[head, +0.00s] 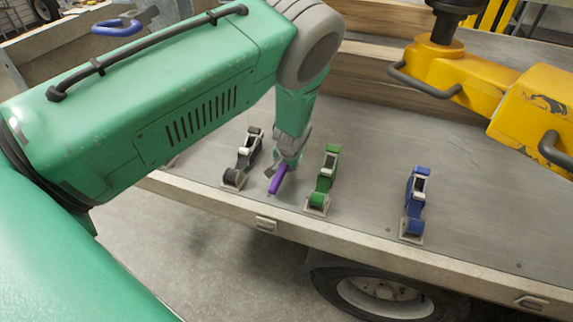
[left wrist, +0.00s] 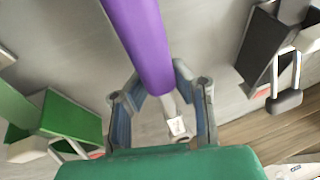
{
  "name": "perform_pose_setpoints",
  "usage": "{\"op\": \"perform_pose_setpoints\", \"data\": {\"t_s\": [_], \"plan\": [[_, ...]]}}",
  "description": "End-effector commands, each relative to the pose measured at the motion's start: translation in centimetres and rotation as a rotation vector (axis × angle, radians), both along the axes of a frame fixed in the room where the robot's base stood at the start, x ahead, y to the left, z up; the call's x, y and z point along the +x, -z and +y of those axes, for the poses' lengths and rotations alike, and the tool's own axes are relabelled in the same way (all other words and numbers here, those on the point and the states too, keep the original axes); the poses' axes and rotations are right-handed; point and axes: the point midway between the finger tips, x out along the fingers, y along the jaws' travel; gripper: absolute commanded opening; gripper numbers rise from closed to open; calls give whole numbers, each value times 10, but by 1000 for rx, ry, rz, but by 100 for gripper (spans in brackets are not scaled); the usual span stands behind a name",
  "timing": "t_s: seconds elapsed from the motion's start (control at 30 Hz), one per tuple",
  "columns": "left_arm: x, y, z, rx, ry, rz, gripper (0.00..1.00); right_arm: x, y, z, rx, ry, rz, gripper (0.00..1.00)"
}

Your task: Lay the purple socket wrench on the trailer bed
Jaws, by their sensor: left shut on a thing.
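The purple socket wrench (head: 278,180) is between the fingers of my left gripper (head: 287,158), between the black clamp and the green clamp. My left gripper is shut on it and low over the trailer bed (head: 365,150), near its front edge. In the left wrist view the wrench (left wrist: 139,42) runs from the top of the picture down between the fingertips (left wrist: 160,90), with its metal end below. I cannot tell whether the wrench touches the bed. My right gripper is not in view.
On the bed near the front edge stand a black clamp (head: 244,158) at left, a green clamp (head: 324,180) just right of the wrench and a blue clamp (head: 415,203) farther right. A yellow arm (head: 520,100) reaches over the bed at right. The bed's middle is clear.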

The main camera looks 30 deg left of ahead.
Motion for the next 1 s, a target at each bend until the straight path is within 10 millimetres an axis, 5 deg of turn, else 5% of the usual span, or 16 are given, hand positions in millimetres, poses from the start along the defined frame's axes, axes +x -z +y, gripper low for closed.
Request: {"op": "perform_pose_setpoints", "data": {"t_s": [0.5,0.53,0.67,1.0], "plan": [[1,11,0,0,0,-1,0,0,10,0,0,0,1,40],[1,10,0,0,0,-1,27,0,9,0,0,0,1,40],[1,10,0,0,0,0,73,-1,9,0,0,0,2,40],[0,11,-1,-1,1,3,78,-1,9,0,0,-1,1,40]]}}
